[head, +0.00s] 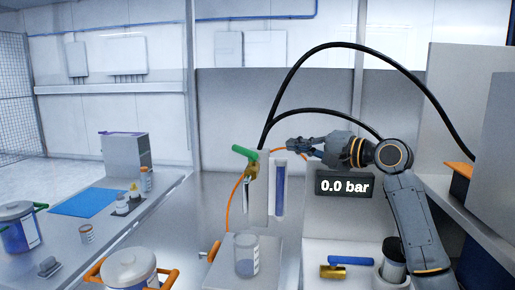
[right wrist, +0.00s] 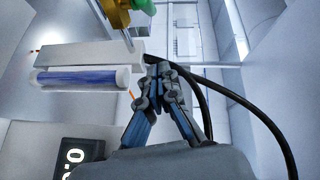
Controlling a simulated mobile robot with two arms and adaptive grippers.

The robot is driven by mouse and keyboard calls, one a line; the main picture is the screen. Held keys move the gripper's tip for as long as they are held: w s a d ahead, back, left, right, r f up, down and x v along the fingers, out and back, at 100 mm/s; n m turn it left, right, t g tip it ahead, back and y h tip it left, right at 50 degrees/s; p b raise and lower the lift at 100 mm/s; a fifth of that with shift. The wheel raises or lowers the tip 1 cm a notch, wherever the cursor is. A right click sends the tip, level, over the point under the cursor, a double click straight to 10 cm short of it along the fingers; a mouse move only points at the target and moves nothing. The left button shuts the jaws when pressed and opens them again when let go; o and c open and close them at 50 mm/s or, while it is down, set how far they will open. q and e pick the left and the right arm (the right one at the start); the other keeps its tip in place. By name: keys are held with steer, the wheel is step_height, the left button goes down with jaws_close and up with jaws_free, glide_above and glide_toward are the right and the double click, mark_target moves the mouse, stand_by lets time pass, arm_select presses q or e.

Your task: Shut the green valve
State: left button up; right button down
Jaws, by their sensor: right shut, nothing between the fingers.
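The green valve (head: 244,152) has a green lever on a brass body (head: 251,172), mounted at the left of a grey block above the bench. Its lever lies crosswise, sloping slightly down to the right. My right gripper (head: 291,145) is shut and empty, to the right of the lever and apart from it, its fingers pointing left. In the right wrist view the shut fingers (right wrist: 160,70) show in the middle, and the green lever (right wrist: 146,6) is partly cut off at the top edge. A display (head: 345,185) reads 0.0 bar. My left gripper is out of view.
A clear tube with blue content (head: 280,188) stands just below my right gripper. Black hoses (head: 300,62) arch behind it. A jar (head: 246,255) stands on the block in front. A blue-handled brass valve (head: 333,272) lies at the lower right.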

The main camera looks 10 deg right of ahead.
mark_target(244, 152)
steer(key=w+a+f+p, duration=0.1)
steer(key=w+a+p, duration=0.5)
steer(key=a, duration=0.3)
steer(key=shift+w+f, duration=0.25)
steer(key=shift+f, duration=0.05)
steer(key=shift+w+a+n+g+y+b, duration=0.1)
steer(key=shift+a+n+g+y+b, duration=0.15)
steer(key=shift+n+g+y, duration=0.4)
stand_by(0.3)
